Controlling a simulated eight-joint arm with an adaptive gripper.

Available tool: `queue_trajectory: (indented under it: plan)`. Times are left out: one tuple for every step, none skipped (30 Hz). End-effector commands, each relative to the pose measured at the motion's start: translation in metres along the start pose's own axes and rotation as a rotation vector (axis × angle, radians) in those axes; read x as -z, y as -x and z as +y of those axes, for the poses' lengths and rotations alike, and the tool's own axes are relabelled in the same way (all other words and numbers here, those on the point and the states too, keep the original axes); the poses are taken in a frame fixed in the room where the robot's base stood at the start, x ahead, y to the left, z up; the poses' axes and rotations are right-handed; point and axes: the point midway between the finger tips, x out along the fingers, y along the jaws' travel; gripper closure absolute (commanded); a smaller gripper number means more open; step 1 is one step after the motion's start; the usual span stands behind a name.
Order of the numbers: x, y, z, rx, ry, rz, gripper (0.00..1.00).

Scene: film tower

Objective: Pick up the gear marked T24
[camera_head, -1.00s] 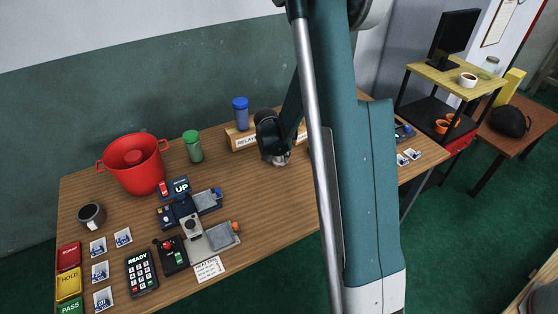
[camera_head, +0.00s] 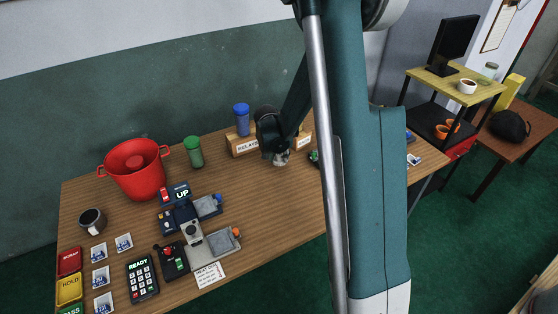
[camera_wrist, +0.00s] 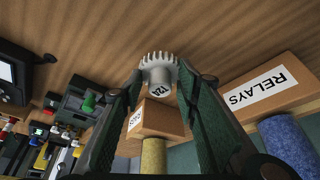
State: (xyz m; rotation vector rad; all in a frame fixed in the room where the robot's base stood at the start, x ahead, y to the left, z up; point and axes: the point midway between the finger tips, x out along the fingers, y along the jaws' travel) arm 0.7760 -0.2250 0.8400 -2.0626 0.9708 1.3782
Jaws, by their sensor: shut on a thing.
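The gear marked T24 (camera_wrist: 158,66) is pale grey, with a toothed rim and a narrower hub bearing the label. In the wrist view it sits between the two fingertips of my gripper (camera_wrist: 157,84), which is shut on its hub. In the head view my gripper (camera_head: 281,155) points down over the back of the wooden table, in front of the relays block. The gear (camera_head: 281,159) shows there only as a small pale patch below the fingers. I cannot tell whether it touches the table.
The block labelled RELAYS (camera_wrist: 262,92) is close by, with a blue cylinder (camera_head: 241,118) on it. Another labelled wooden block (camera_wrist: 157,119) is near the fingers. A red pot (camera_head: 136,171), green jar (camera_head: 194,152) and keypad (camera_head: 142,278) stand left.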

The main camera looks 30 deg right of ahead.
Motion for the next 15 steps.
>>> queue_trajectory:
  plan:
    - [0.004, 0.009, 0.000, 0.000, 0.000, 0.000, 0.81]
    - [0.005, 0.013, 0.000, 0.000, 0.000, 0.000, 0.81]
    - [0.007, 0.018, 0.000, 0.000, 0.000, 0.000, 0.81]
    - [0.009, 0.022, 0.000, 0.000, 0.000, 0.000, 0.81]
    - [0.010, 0.026, 0.000, 0.000, 0.000, 0.000, 0.81]
    - [0.013, 0.030, 0.000, 0.000, 0.000, 0.000, 0.81]
    - [0.014, 0.034, 0.000, 0.000, 0.000, 0.000, 0.81]
    - [0.015, 0.037, 0.000, 0.000, 0.000, 0.000, 0.81]
    - [0.017, 0.041, 0.000, 0.000, 0.000, 0.000, 0.81]
    - [0.018, 0.044, 0.000, 0.000, 0.000, 0.000, 0.81]
    - [0.019, 0.047, 0.000, 0.000, 0.000, 0.000, 0.81]
    - [0.021, 0.049, 0.000, 0.000, 0.000, 0.000, 0.81]
    - [0.021, 0.051, 0.000, 0.000, 0.000, 0.000, 0.81]
    - [0.022, 0.053, 0.000, 0.000, 0.000, 0.000, 0.81]
    - [0.023, 0.054, 0.000, 0.000, 0.000, 0.000, 0.81]
